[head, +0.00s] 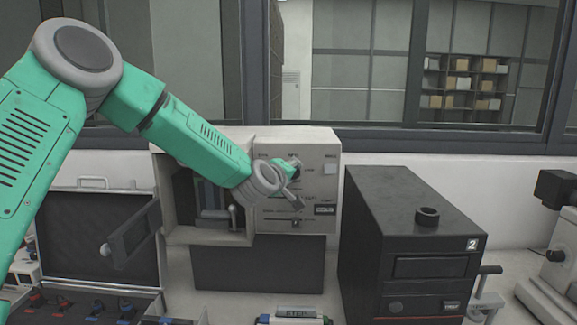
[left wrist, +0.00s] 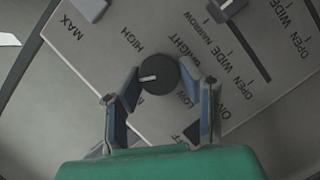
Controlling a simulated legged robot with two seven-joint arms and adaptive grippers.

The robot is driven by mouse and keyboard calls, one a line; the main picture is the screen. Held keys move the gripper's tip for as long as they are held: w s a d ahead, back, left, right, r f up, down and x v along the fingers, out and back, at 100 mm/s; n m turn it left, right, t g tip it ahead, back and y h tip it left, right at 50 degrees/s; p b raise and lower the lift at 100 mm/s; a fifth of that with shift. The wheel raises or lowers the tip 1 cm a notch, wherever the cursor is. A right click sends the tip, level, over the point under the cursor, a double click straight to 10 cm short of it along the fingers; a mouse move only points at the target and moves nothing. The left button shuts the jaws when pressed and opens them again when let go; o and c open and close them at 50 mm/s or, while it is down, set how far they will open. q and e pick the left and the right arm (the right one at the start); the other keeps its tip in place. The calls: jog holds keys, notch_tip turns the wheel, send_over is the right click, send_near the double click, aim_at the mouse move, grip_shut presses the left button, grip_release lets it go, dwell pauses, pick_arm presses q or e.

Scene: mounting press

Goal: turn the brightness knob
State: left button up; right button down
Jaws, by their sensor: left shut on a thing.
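The brightness knob (left wrist: 158,76) is a round black dial with a white pointer line, on a pale panel beside the words HIGH, LOW and BRIGHT. My left gripper (left wrist: 161,83) has one finger on each side of the knob and is shut on it. In the head view my left gripper (head: 288,170) is at the upper part of the press's control panel (head: 322,190) and hides most of the knob. My right gripper is not in view.
A slider with a dark slot (left wrist: 248,40) lies near the knob, by OPEN, WIDE and NARROW. The press's open door (head: 134,236) hangs at the left. A black box unit (head: 415,235) stands close on the right. An open case (head: 95,240) sits at the left.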

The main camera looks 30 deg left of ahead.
pick_arm(q)
jog(key=m+g+y, duration=0.1)
jog(key=m, duration=0.1)
jog(key=m+g+y, duration=0.1)
jog(key=m, duration=0.1)
jog(key=f+m+g+y, duration=0.1)
jog(key=m, duration=0.2)
jog(key=shift+d+g+p, duration=0.3)
jog(key=shift+d+p, duration=0.05)
dwell(0.5)
jog(key=o, duration=0.9)
jog(key=shift+o, duration=1.1)
jog(key=shift+w+r, duration=0.15)
jog(key=shift+r, duration=0.05)
jog(key=shift+r, duration=0.1)
